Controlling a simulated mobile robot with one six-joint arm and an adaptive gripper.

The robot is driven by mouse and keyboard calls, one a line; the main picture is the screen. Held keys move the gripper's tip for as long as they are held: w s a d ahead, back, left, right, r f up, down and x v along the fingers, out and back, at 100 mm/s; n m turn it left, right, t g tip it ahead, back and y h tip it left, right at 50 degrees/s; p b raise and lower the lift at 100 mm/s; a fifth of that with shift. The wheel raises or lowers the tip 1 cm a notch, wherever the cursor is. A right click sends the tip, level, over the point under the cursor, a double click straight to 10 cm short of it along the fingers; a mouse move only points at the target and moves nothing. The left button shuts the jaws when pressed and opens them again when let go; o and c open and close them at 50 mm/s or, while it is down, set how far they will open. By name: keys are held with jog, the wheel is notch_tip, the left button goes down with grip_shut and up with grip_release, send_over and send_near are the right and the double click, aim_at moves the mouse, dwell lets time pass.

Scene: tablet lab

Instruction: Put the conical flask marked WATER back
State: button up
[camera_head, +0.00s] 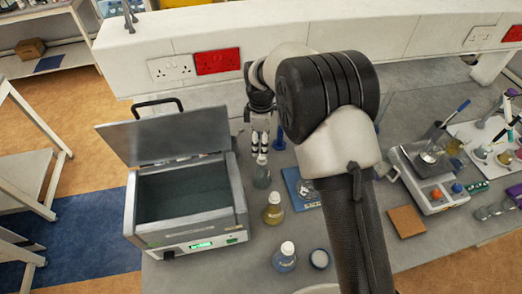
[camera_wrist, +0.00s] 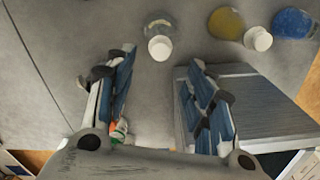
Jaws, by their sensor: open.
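A clear conical flask with a white cap (camera_head: 261,174) stands upright on the grey bench, just right of the open metal water bath (camera_head: 190,235). No WATER marking can be read on it. My gripper (camera_head: 260,146) is open and empty, pointing down close behind this flask. In the wrist view the clear flask (camera_wrist: 158,32) is just beyond the fingertips, roughly in line with the gap of my gripper (camera_wrist: 160,60), and not between the fingers. A yellow flask (camera_head: 273,212) and a blue flask (camera_head: 284,260) stand nearer the front.
The bath's lid (camera_head: 170,136) is raised at the back. A blue pad (camera_head: 301,188) lies right of the flasks, with a stirrer hotplate (camera_head: 437,180) and brown tile (camera_head: 407,221) farther right. A round lid (camera_head: 319,258) lies in front. A wall with sockets (camera_head: 172,69) runs behind.

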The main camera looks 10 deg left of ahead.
jog(key=shift+r, duration=0.85)
jog(key=s+d+r+m+t, duration=0.1)
jog(key=s+d+r+m, duration=0.4)
jog(key=d+r, duration=0.4)
jog(key=s+d+r+m+t, duration=0.1)
jog(key=s+d+r+m, duration=0.5)
jog(key=r, duration=0.5)
jog(key=s+d+m+t, duration=0.1)
jog(key=s+d+m, duration=0.3)
jog(key=s, duration=0.5)
jog(key=s+d+r+m+t, duration=0.1)
jog(key=s+d+m, duration=0.3)
jog(key=s+d, duration=0.3)
jog(key=s, duration=0.3)
jog(key=shift+d+m+t, duration=0.25)
jog(key=shift+m+t, duration=0.05)
